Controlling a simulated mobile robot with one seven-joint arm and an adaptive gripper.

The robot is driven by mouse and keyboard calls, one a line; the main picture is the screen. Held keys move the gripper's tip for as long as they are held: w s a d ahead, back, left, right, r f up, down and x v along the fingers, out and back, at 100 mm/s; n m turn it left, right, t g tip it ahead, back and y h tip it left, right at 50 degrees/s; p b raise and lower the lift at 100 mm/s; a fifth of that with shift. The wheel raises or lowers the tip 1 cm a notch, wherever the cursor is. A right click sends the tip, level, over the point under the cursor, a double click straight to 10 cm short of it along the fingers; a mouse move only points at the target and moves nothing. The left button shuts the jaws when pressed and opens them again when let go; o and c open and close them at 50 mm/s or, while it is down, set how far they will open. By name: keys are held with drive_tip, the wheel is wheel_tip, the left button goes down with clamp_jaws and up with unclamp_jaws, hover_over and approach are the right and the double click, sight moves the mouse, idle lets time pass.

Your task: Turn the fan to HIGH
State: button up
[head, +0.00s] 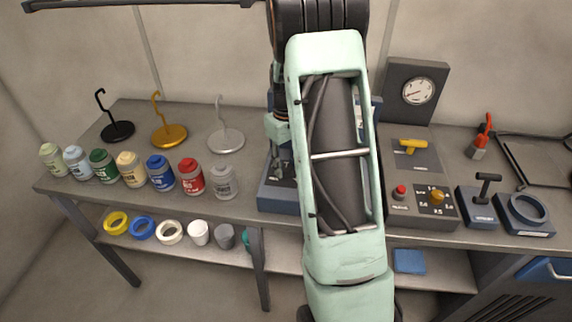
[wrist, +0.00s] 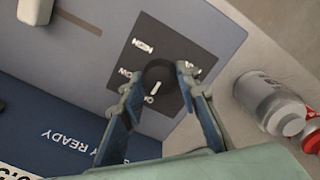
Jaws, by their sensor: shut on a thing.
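A black fan knob (wrist: 158,74) sits on a dark square plate in the wrist view. The plate has several white labels, seen turned over; HIGH (wrist: 143,47) is at its far left part, and LOW and OFF are nearer. The knob's white mark points down in the picture, close to the OFF label. My gripper (wrist: 160,79) is shut on the knob, one finger on each side. In the head view my gripper (head: 277,165) is over the grey-blue panel (head: 278,198), and my arm hides much of that panel. The knob cannot be made out there.
A silver-grey jar with a red one beside it (wrist: 270,103) stands close right of the panel in the wrist view. In the head view several jars (head: 160,172) line the bench to the left, with hook stands behind.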

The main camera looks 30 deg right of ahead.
drive_tip(key=m+b, duration=0.1)
drive_tip(key=m, duration=0.4)
drive_tip(key=shift+m, duration=0.3)
drive_tip(key=m, duration=0.6)
drive_tip(key=shift+b, duration=0.4)
drive_tip(key=m+p, duration=0.1)
drive_tip(key=m, duration=0.5)
drive_tip(key=shift+r+m, duration=0.1)
drive_tip(key=shift+m, duration=0.2)
drive_tip(key=m+p, duration=0.1)
drive_tip(key=m, duration=0.4)
drive_tip(key=shift+m, duration=0.3)
drive_tip(key=shift+p, duration=0.3)
drive_tip(key=o, duration=1.2)
drive_tip(key=shift+c, duration=0.2)
